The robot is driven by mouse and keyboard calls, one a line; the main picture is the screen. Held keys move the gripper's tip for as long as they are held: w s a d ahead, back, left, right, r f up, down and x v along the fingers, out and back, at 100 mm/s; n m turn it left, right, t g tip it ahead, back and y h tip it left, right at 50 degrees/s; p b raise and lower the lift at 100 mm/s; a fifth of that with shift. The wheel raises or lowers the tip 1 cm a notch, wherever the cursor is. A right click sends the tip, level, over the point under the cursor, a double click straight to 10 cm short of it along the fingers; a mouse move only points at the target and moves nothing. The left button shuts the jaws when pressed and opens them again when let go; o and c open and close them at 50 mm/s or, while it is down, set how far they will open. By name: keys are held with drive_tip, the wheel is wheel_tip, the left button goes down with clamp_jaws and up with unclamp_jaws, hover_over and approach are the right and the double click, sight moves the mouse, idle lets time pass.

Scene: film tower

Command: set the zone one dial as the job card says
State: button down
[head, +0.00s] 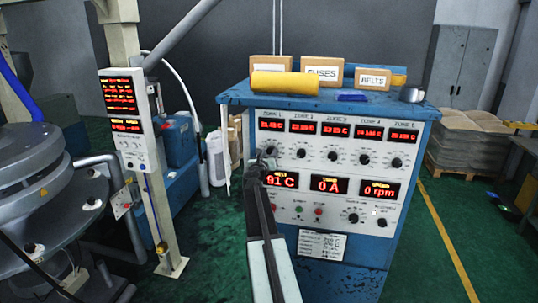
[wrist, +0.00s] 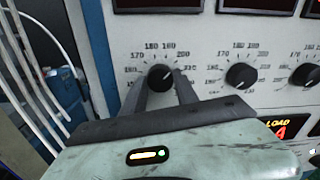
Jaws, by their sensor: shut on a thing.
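The zone one dial (wrist: 161,77) is a black knob on the pale panel, ringed by printed numbers from about 150 up past 200. My gripper (wrist: 160,88) has one finger on each side of it and is shut on it. A pale mark on the knob is too small to read surely against the scale.
The blue cabinet (head: 230,97) carries cardboard boxes (head: 320,71), a yellow roll (head: 285,85) and a mug (head: 411,94) on top. Neighbouring dials (wrist: 241,76) sit close on the right. A post with a red display (head: 120,95) and round machinery stand left.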

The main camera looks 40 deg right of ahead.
idle(0.4)
drive_tip(key=c, duration=0.9)
unclamp_jaws()
drive_tip(key=shift+d, duration=0.1)
drive_tip(key=shift+c, duration=0.2)
drive_tip(key=v, duration=0.8)
drive_tip(key=shift+w, duration=0.1)
